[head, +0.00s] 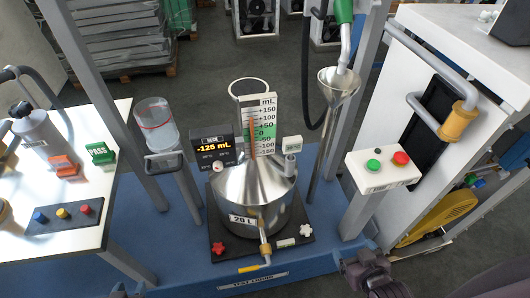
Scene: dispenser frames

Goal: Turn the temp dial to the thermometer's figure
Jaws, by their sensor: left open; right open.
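A black box with a lit display (208,147) reading -125 mL stands at the left of the steel measuring can's neck. A small pale round knob (218,166) sits low on it, with tiny marks I cannot read; this looks like the temp dial. A small whitish readout (292,143), likely the thermometer, sits right of the scale; its figure is too small to read. My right gripper (362,268) is open at the lower right, in front of the can and apart from it. My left gripper (119,291) shows only as a dark bit at the bottom edge, far from the knob.
A funnel with a green nozzle (340,82) and a white button box (383,167) are at right. A clear cylinder (157,125) and a white table (105,185) are at left.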

